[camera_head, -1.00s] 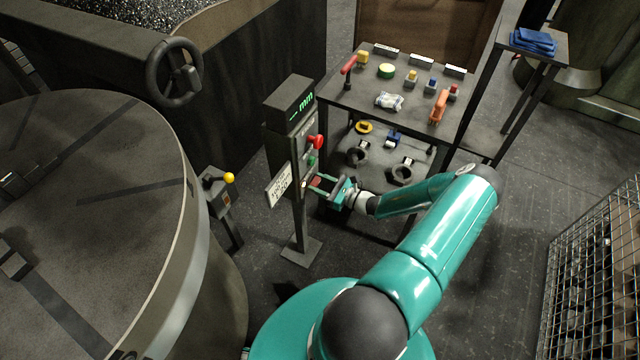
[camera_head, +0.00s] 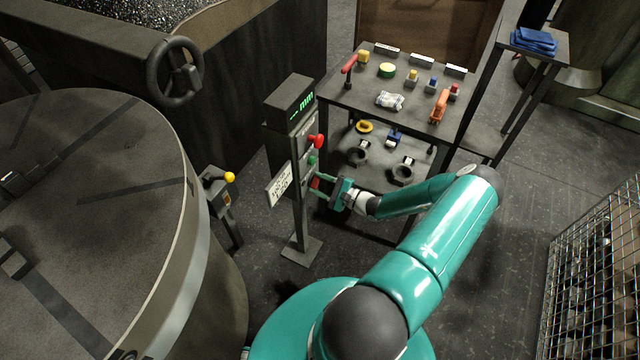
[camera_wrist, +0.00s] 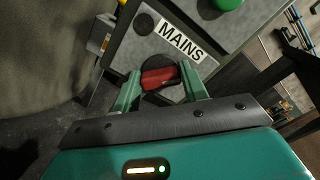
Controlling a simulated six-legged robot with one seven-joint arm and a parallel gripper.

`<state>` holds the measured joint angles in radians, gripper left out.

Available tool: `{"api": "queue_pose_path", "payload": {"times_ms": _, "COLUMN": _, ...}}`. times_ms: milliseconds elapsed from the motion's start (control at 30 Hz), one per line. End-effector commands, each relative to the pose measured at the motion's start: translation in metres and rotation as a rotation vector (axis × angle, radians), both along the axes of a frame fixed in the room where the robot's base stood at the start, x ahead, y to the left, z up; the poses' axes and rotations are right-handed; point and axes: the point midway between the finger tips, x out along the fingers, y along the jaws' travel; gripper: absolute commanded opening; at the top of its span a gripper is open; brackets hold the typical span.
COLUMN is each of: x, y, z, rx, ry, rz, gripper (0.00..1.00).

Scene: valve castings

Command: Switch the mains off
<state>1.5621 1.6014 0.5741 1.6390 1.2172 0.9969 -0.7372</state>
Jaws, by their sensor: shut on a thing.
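The mains switch has a red handle (camera_wrist: 159,78) on a dark round base, just below a white label reading MAINS (camera_wrist: 181,38) in the wrist view. It sits low on the face of the grey control post (camera_head: 299,205). My gripper (camera_wrist: 160,88) is shut on the red handle, one green finger on each side of it. In the head view my gripper (camera_head: 320,188) reaches the post from the right. The red handle lies roughly crosswise between the fingers, slightly tilted. Part of the switch base is hidden by the fingers.
Above the switch are a green button (camera_head: 312,161) and a red knob (camera_head: 317,141). A white sign (camera_head: 279,184) hangs left of the post. A shelf table (camera_head: 345,93) with several small parts stands behind right. A yellow-knobbed lever (camera_head: 229,177) stands left.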

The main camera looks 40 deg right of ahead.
Motion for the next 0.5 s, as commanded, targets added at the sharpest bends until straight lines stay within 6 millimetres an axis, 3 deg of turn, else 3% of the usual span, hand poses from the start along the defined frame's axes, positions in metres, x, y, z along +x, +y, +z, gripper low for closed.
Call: {"api": "queue_pose_path", "payload": {"times_ms": 500, "x": -0.0008, "y": 0.0007, "z": -0.0012, "rx": -0.449, "ry": -0.162, "rz": 0.0, "gripper": 0.21}}
